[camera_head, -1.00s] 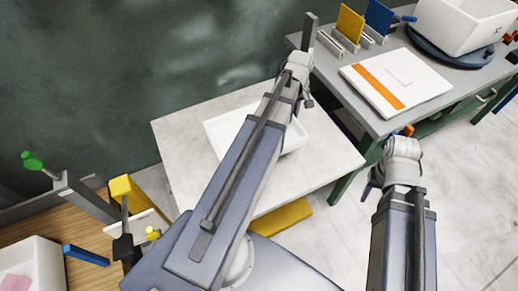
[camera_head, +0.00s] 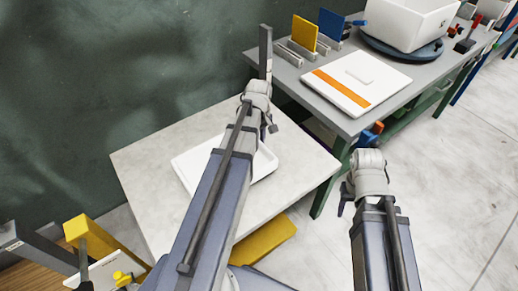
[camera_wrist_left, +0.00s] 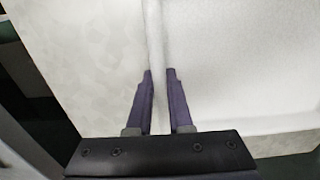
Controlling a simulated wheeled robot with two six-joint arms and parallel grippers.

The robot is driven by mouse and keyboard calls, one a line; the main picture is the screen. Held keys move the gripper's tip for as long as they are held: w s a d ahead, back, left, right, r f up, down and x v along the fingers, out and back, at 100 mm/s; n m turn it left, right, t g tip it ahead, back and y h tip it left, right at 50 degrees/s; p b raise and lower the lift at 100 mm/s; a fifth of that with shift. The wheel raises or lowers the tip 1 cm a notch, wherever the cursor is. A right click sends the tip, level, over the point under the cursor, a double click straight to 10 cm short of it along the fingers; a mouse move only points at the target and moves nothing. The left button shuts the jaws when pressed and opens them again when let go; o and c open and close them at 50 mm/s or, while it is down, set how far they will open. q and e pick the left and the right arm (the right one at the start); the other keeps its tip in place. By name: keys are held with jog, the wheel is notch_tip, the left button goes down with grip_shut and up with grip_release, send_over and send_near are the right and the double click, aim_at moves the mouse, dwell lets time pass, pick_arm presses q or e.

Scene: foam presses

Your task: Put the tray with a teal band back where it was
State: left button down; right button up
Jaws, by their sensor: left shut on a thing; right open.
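A white shallow tray (camera_head: 184,163) is at the pale stone-topped table (camera_head: 143,165), partly hidden behind my left arm. No teal band shows on its visible parts. In the left wrist view, the fingers of my left gripper (camera_wrist_left: 160,76) stand either side of the tray's rim (camera_wrist_left: 155,35) and are shut on it. In the head view its fingers are hidden by my wrist. I cannot tell whether the tray touches the tabletop. My right gripper (camera_head: 348,195) is open, right of the table, with its fingers mostly hidden, and apart from the tray.
A grey bench (camera_head: 318,103) at the back right holds a white board with an orange band (camera_head: 385,80), yellow (camera_head: 304,33) and blue (camera_head: 331,24) panels and a white bin (camera_head: 410,22). A yellow block (camera_head: 264,240) is low by the table. Floor at right is clear.

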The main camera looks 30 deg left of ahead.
pick_arm(q)
jog(key=shift+f+b, duration=0.85)
jog(key=shift+f, duration=0.45)
pick_arm(e)
jog(key=shift+f, duration=1.35)
pick_arm(q)
jog(key=shift+f, duration=0.2)
jog(key=c, duration=0.8)
grip_release()
pick_arm(e)
jog(key=shift+f, duration=0.1)
pick_arm(q)
jog(key=shift+r, duration=0.1)
notch_tip(320, 180, up, 12)
jog(key=p, duration=1.2)
jog(key=shift+r, duration=0.2)
pick_arm(e)
notch_tip(320, 180, up, 12)
pick_arm(q)
jog(key=shift+d+f, duration=0.1)
